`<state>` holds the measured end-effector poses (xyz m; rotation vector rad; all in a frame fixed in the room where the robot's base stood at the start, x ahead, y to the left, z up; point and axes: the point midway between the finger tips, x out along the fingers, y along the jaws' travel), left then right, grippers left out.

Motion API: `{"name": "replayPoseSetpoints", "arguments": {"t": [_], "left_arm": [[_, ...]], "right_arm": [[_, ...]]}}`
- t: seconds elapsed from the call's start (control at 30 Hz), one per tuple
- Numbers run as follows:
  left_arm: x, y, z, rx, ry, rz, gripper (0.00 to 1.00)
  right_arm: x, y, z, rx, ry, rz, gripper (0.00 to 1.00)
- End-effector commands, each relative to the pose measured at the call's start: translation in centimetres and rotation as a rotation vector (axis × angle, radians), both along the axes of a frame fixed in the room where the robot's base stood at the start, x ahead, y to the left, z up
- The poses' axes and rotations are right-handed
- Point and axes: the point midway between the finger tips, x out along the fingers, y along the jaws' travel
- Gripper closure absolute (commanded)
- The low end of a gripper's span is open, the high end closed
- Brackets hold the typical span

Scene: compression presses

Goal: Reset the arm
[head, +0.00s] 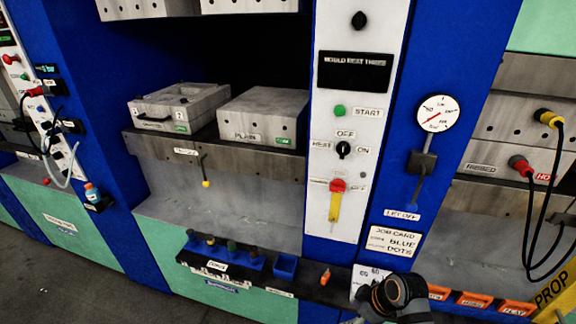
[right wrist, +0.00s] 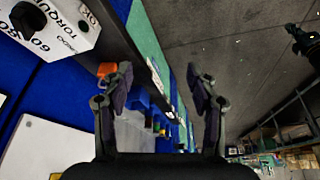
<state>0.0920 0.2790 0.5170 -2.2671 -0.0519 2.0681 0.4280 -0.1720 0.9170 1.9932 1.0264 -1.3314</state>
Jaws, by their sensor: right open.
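My right gripper (right wrist: 160,80) is open in the right wrist view, its two dark fingers wide apart with nothing held between them. Beyond the fingers are the shelf edge and the floor. Part of my right arm shows at the bottom right of the head view, below the job card (head: 394,242); the gripper's fingers cannot be made out there. My left gripper is in neither view.
The blue press has a white control panel (head: 350,215) and two grey mould blocks, marked 2 (head: 205,100) and PLAIN (head: 268,108). A narrow shelf holds a blue rack (head: 240,262) and a blue bin (head: 285,266). A torque dial (right wrist: 45,30) is close on the left.

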Motion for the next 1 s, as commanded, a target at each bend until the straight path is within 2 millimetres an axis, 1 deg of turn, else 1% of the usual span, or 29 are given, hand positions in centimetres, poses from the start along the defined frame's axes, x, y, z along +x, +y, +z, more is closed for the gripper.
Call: {"name": "replayPoseSetpoints", "arguments": {"t": [0.03, 0.1, 0.17, 0.27, 0.37, 0.4, 0.47, 0.5, 0.57, 0.6, 0.67, 0.7, 0.77, 0.8, 0.87, 0.9, 1.0], "left_arm": [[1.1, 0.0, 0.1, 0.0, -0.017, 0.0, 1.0], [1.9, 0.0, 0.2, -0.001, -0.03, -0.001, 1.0], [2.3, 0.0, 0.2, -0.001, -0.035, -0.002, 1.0], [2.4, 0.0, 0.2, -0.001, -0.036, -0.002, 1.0], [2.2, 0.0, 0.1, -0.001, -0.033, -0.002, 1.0], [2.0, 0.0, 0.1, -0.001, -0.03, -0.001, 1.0], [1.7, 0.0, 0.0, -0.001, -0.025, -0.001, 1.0], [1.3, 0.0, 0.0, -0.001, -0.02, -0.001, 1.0], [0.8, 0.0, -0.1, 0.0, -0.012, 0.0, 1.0], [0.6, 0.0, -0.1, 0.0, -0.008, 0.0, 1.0], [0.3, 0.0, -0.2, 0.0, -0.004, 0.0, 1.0], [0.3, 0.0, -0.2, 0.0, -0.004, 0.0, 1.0], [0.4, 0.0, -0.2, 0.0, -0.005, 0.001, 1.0], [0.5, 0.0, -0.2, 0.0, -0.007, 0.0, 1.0], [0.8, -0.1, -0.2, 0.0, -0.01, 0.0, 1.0], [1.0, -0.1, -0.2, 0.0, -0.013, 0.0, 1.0], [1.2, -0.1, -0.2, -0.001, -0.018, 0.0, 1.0]], "right_arm": [[0.0, -0.2, -1.1, 0.0, 0.011, -0.026, 0.41], [0.1, -0.5, -2.7, 0.0, 0.026, -0.068, 0.41], [0.1, -0.9, -4.2, -0.002, 0.039, -0.109, 0.41], [-0.1, -1.6, -7.2, -0.007, 0.061, -0.186, 0.41], [-0.7, -2.5, -10.9, -0.018, 0.089, -0.275, 0.41], [-1.2, -2.9, -12.5, -0.025, 0.099, -0.313, 0.41], [-2.0, -3.6, -15.1, -0.035, 0.116, -0.373, 0.41], [-2.8, -4.1, -17.1, -0.046, 0.128, -0.417, 0.41], [-4.4, -5.0, -20.3, -0.063, 0.147, -0.487, 0.41], [-5.9, -5.7, -22.7, -0.077, 0.159, -0.537, 0.41], [-8.9, -6.8, -26.6, -0.103, 0.179, -0.619, 0.41], [-11.3, -7.5, -29.1, -0.122, 0.188, -0.672, 0.41], [-15.2, -8.5, -32.5, -0.147, 0.2, -0.744, 0.41], [-18.0, -9.1, -34.4, -0.161, 0.206, -0.784, 0.41], [-21.9, -9.7, -36.6, -0.178, 0.213, -0.836, 0.41], [-24.3, -10.0, -37.7, -0.184, 0.216, -0.863, 0.41], [-29.0, -10.5, -39.3, -0.193, 0.222, -0.911, 0.41]]}}
